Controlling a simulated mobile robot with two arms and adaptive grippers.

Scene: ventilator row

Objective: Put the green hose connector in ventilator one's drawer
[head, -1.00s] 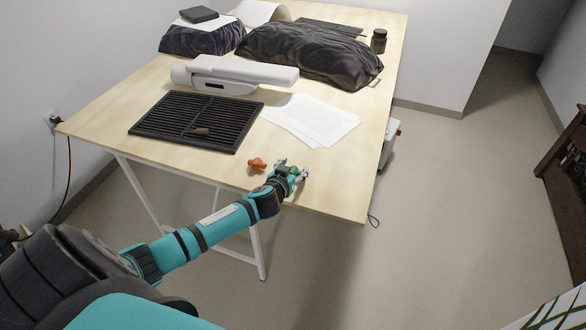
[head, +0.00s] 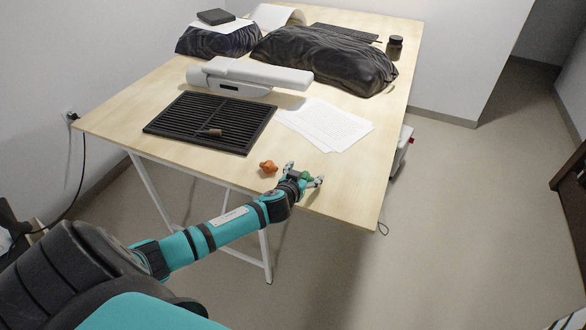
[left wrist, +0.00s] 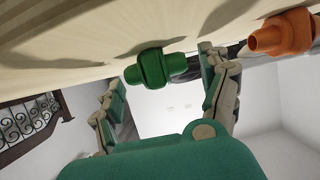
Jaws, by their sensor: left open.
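The green hose connector (head: 306,176) lies on the wooden table near its front edge. My left gripper (head: 304,173) is open, with its fingers spread on either side of the connector. In the left wrist view the green connector (left wrist: 154,68) lies across the gap in front of the open fingers (left wrist: 165,88); I cannot tell whether they touch it. My right gripper is not in view. No drawer shows, and I cannot identify ventilator one.
An orange connector (head: 268,167) lies just left of my gripper and also shows in the left wrist view (left wrist: 284,36). The table (head: 345,190) holds a black grille (head: 185,125), papers (head: 330,127) and a white device (head: 250,75). A white unit (head: 402,146) stands behind the table's right edge.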

